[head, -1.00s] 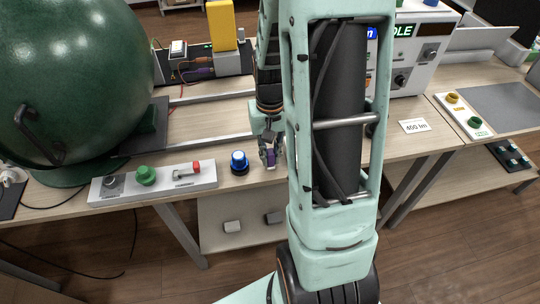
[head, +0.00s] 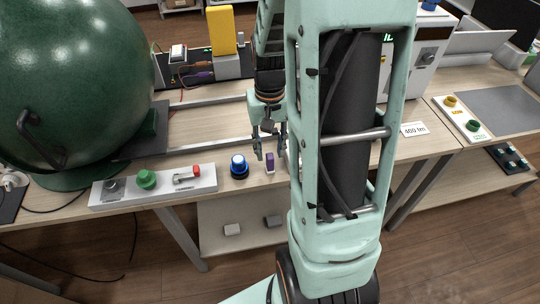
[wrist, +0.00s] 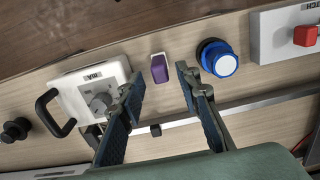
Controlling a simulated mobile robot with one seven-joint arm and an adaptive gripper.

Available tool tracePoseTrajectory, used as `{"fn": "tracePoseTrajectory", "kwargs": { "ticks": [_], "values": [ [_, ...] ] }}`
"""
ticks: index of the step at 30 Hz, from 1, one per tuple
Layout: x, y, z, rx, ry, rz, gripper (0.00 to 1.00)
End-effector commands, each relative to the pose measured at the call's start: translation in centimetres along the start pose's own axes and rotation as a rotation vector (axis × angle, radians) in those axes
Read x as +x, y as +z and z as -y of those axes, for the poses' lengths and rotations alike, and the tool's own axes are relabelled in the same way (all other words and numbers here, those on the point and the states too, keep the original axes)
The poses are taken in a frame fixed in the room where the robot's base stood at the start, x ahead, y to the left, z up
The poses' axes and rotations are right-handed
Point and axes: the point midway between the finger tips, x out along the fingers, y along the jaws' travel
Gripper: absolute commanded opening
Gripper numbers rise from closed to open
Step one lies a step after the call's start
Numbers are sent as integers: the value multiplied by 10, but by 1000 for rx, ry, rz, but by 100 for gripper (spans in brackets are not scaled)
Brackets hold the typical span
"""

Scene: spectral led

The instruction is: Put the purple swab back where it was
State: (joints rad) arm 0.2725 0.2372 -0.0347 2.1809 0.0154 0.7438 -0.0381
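The purple swab (head: 270,161) is a small purple block with a white end. It rests on the light wooden bench near the front edge, just right of the blue button, and looks upright in the head view. In the wrist view the swab (wrist: 159,69) shows beyond and between my fingertips. My gripper (head: 270,148) is open and empty, a little behind and above the swab in the head view. In the wrist view its two fingers (wrist: 160,80) are spread wide, with clear gaps to the swab.
A blue button (head: 239,164) stands close left of the swab. A grey control panel (head: 153,184) with a green knob is farther left, beside a large green sphere (head: 70,85). In the wrist view a white box with a dial and handles (wrist: 90,95) stands left of the swab.

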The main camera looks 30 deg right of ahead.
Motion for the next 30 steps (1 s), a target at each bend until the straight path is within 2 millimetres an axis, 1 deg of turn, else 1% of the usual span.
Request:
{"fn": "tracePoseTrajectory", "kwargs": {
  "ticks": [1, 6, 9, 12, 16, 30],
  "values": [
    [-15, -2, 0, 0, 0, -7, 31],
    [-50, -1, 0, 0, 0, -5, 31],
    [-64, -1, 0, 1, 0, -3, 31],
    [-73, 0, 0, 1, 0, -2, 31],
    [-77, 0, 0, 1, 0, -1, 31],
    [-77, 0, 0, 0, 0, 0, 31]
  ]
}}
